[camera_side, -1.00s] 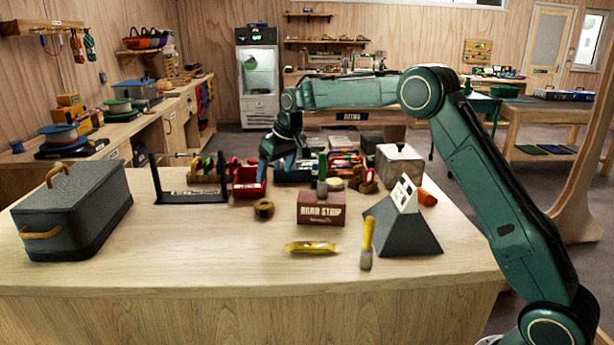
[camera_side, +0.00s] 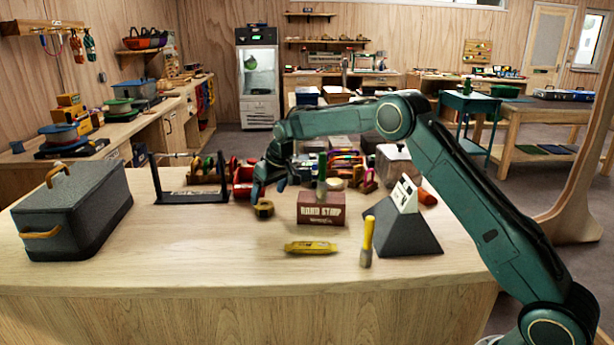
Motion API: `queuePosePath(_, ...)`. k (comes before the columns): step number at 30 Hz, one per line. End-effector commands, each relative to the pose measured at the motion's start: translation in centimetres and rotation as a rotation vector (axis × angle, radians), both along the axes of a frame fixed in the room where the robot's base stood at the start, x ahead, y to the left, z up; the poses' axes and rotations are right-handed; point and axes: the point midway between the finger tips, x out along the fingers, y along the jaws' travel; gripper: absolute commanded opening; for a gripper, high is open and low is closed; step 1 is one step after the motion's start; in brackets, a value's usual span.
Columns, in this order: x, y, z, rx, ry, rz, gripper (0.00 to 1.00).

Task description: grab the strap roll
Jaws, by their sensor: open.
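The strap roll appears to be the small brown and yellow roll (camera_side: 264,209) on the workbench, left of the hand stamp box. It looks like a short ring or spool with a dark hole. My gripper (camera_side: 268,190) is low over the bench, just above and behind the roll in the picture. Its dark fingers are open and nothing shows between them. A small gap or slight overlap with the roll's top is too fine to judge.
The brown hand stamp box (camera_side: 321,208) stands right of the roll. A yellow bar (camera_side: 310,247), a yellow-handled brush (camera_side: 367,243) and a grey pyramid (camera_side: 405,229) lie nearer right. A black rack (camera_side: 190,196) and grey toolbox (camera_side: 72,209) stand left. The bench front left is clear.

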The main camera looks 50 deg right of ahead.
Motion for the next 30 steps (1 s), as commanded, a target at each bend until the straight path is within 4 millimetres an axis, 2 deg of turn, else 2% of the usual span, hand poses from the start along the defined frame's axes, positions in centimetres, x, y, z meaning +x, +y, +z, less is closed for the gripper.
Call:
queuePosePath(12,1.6,0.1,-3.9,0.000,0.000,0.000,0.77)
queuePosePath(29,1.7,0.1,-4.1,0.000,0.000,0.000,0.77)
queuePosePath(30,1.7,0.1,-4.1,0.000,0.000,0.000,0.72)
